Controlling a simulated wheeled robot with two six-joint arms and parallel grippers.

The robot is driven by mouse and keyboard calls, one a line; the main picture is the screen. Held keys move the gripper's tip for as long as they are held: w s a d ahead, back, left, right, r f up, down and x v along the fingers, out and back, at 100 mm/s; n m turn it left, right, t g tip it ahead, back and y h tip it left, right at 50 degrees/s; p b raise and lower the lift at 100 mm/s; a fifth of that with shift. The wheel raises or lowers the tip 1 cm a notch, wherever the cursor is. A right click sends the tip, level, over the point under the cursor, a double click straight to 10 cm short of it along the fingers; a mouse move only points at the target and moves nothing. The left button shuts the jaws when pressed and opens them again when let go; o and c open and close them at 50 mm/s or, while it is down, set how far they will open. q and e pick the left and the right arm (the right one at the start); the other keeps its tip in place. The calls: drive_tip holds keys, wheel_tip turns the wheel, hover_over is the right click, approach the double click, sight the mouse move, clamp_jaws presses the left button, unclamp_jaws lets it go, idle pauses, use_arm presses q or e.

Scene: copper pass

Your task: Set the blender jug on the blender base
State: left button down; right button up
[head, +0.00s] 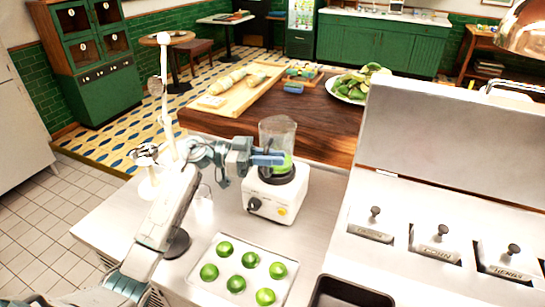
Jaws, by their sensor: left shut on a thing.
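The clear blender jug (278,131), with something green low inside, stands upright over the white blender base (270,205). The base has a dark knob and a yellow button on its front. My left gripper (268,159) reaches in from the left and is shut on the jug at its lower part. The jug's lower end is at the dark top of the base; I cannot tell whether it is fully seated. The gripper partly hides the jug's near side. My right gripper is not in view.
A white tray (218,287) of several limes lies in front of the base. A steel unit with lidded compartments (437,243) stands at the right, a dark pan (350,292) beside it. Behind are a wooden counter (318,118), a board (236,98) and a plate of green produce (357,86).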

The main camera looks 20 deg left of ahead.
use_arm(q)
drive_tip(key=shift+f, duration=0.45)
drive_tip(key=c, duration=1.7)
unclamp_jaws()
drive_tip(key=shift+s, duration=0.1)
drive_tip(key=shift+a, duration=0.1)
drive_tip(key=p+v, duration=0.1)
drive_tip(key=v, duration=0.9)
drive_tip(key=shift+s+a, duration=0.15)
drive_tip(key=shift+a, duration=0.2)
